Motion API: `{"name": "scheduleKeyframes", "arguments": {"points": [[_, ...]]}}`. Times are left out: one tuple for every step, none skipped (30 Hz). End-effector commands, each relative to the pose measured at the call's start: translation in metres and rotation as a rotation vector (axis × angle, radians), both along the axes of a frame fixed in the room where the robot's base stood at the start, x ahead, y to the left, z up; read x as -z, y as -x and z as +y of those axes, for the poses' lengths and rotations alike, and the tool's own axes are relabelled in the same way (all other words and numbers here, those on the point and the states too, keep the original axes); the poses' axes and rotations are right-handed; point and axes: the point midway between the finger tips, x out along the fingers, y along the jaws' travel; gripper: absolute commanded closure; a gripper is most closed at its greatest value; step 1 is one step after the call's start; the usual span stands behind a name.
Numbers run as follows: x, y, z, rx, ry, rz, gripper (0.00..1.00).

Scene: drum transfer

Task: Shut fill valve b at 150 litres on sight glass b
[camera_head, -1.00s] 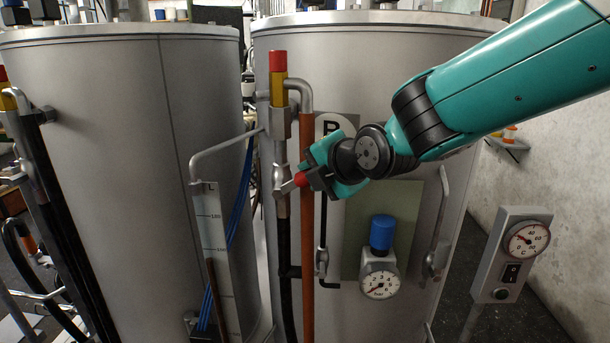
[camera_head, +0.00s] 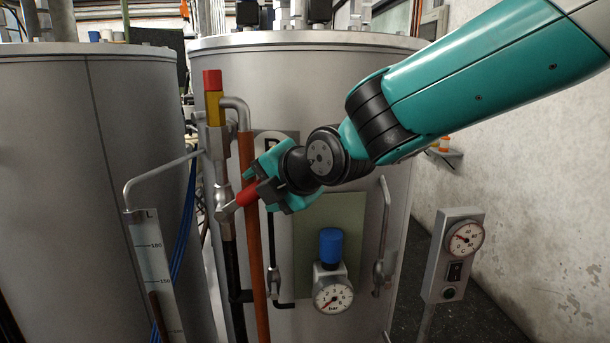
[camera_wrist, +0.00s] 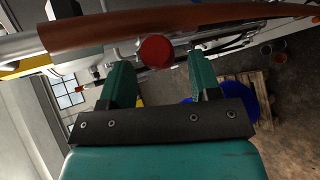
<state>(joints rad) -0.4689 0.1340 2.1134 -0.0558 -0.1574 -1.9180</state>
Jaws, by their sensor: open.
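Fill valve b's lever has a red grip (camera_head: 247,194) and sticks out sideways, up to the right, from its valve body on the vertical pipe. My gripper (camera_head: 268,189) is open at the outer end of this grip. In the wrist view the grip's round red end (camera_wrist: 155,50) shows between the two open fingers (camera_wrist: 155,80); contact cannot be told. Sight glass b (camera_head: 152,255) is at lower left, with a white scale marked L. Its dark red-brown column tops out a little below the 150 mark. The B plate (camera_head: 267,139) is partly hidden by my gripper.
A blue-capped pressure gauge (camera_head: 332,290) stands below my gripper. An orange-brown pipe (camera_head: 247,250) runs close beside the lever. A grey drum (camera_head: 50,200) fills the left. A control box with a dial (camera_head: 455,250) stands at right.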

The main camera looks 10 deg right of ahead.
Motion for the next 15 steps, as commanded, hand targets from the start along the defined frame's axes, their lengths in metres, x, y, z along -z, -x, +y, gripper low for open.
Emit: {"name": "scheduleKeyframes", "arguments": {"points": [[-0.004,0.009,-0.006,0.001,-0.003,-0.006,0.43],[-0.007,0.014,-0.009,0.001,-0.004,-0.007,0.43],[-0.011,0.022,-0.013,0.001,-0.004,-0.007,0.43],[-0.015,0.027,-0.016,0.001,-0.003,-0.006,0.43],[-0.019,0.032,-0.019,0.001,-0.004,-0.007,0.43],[-0.023,0.039,-0.023,0.0,-0.004,-0.006,0.43],[-0.027,0.045,-0.026,0.0,-0.003,-0.007,0.43],[-0.031,0.05,-0.03,0.0,-0.003,-0.008,0.43],[-0.036,0.058,-0.034,0.0,-0.003,-0.007,0.43],[-0.039,0.063,-0.037,0.0,-0.002,-0.006,0.43],[-0.042,0.069,-0.04,0.001,-0.003,-0.008,0.43],[-0.048,0.076,-0.045,0.001,-0.003,-0.007,0.43],[-0.051,0.081,-0.048,0.002,-0.003,-0.006,0.43],[-0.054,0.086,-0.051,0.002,-0.003,-0.006,0.43],[-0.065,0.09,-0.053,0.001,0.0,-0.001,0.43]]}}
